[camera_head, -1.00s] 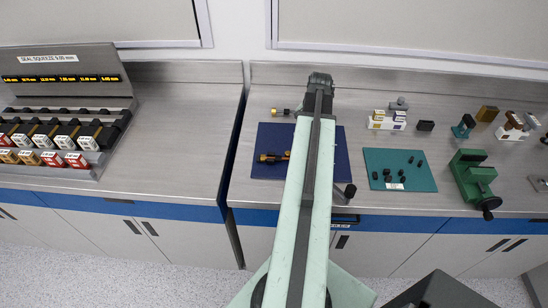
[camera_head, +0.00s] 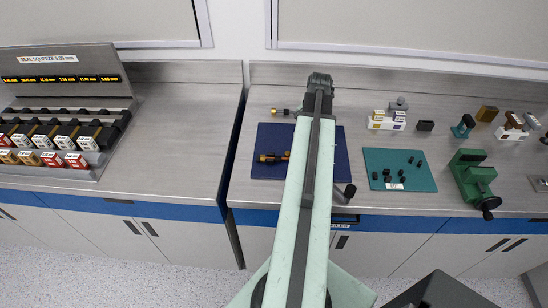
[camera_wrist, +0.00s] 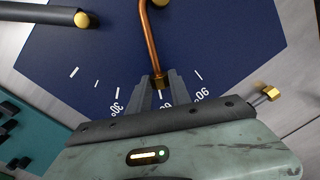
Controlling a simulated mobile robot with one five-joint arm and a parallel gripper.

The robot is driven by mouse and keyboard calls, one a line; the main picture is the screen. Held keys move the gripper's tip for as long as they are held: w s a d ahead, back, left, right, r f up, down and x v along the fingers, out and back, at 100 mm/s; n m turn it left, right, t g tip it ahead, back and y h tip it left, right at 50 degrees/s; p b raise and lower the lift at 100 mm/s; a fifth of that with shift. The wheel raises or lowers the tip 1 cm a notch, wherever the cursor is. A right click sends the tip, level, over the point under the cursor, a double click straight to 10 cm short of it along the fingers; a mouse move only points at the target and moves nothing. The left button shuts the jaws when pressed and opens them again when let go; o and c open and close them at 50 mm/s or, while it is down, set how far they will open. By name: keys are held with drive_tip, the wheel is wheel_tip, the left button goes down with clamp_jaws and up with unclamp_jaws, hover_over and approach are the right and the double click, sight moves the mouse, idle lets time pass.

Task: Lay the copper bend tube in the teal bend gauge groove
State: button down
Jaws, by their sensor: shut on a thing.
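A copper tube (camera_wrist: 151,45) with a curved upper end runs down the wrist view to a brass end piece. My gripper (camera_wrist: 160,86) is shut on the tube at this brass end, over a navy board (camera_wrist: 225,40) with white angle marks. I cannot tell whether the tube touches the board. In the head view my arm hides the gripper and tube. The teal plate (camera_head: 378,158), likely the bend gauge, lies to the right of the navy board (camera_head: 266,135) and bears several black pegs. Its edge also shows in the wrist view (camera_wrist: 38,135). I cannot make out its groove.
A dark lever (camera_wrist: 40,13) with a brass tip reaches over the navy board. A green vise (camera_head: 472,178) stands right of the teal plate. White blocks (camera_head: 386,122) stand behind it. A gap splits the counters on the left.

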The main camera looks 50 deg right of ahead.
idle(0.3)
wheel_tip(320, 180, up, 10)
drive_tip(key=p, duration=1)
drive_tip(key=c, duration=2)
unclamp_jaws()
clamp_jaws()
